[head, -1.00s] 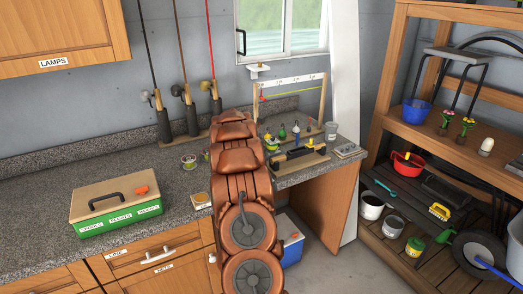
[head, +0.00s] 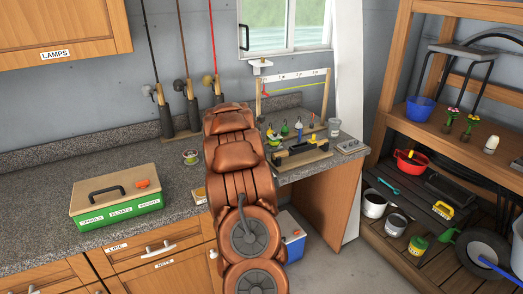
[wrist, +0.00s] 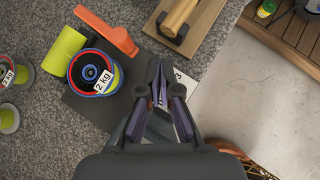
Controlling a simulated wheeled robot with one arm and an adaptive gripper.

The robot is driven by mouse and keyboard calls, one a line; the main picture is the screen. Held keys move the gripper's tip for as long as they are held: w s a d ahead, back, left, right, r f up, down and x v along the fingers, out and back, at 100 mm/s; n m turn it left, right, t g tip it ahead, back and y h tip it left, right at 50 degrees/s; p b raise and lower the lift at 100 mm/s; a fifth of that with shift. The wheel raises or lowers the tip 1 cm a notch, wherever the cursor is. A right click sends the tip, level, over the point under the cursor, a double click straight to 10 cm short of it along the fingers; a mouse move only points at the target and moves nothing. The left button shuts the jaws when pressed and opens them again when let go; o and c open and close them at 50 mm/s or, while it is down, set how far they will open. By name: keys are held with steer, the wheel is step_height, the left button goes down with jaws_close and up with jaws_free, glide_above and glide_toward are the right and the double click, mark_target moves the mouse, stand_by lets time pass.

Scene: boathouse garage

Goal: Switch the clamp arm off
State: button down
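In the wrist view an orange lever (wrist: 105,30) lies beside a round spool (wrist: 92,73) with a red and blue rim and a "2 kg" tag; the lever may be the clamp arm, but I cannot tell for certain. A dark grey plate (wrist: 82,112) shows under the spool. My gripper (wrist: 160,82) is above the counter, right of the spool and apart from the lever. Its fingertips are together, with nothing seen held. A white card marked "3" (wrist: 188,82) is partly behind it. In the head view my arm hides the gripper and this spot.
A wooden board (wrist: 208,28) with a wooden bar lies near the counter's right edge. In the head view a green box (head: 120,207) is at left and a loaded shelf (head: 440,150) at right.

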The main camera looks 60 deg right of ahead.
steer(key=s+a+r+b, duration=0.2)
steer(key=s+a+r, duration=0.1)
steer(key=a+r, duration=0.3)
steer(key=shift+a+r, duration=0.2)
steer(key=shift+r, duration=0.35)
stand_by(0.5)
steer(key=a+m+y, duration=0.5)
steer(key=a+m, duration=0.5)
steer(key=a, duration=2.5)
steer(key=s+a+f+m+g+y, duration=0.1)
steer(key=s+a+m, duration=0.3)
steer(key=s+a, duration=0.5)
steer(key=s+a+f+m+y, duration=0.3)
steer(key=s+a, duration=0.6)
steer(key=a, duration=0.7)
steer(key=shift+s+a+m+g, duration=0.3)
steer(key=shift+m+g, duration=0.1)
steer(key=shift+m, duration=0.1)
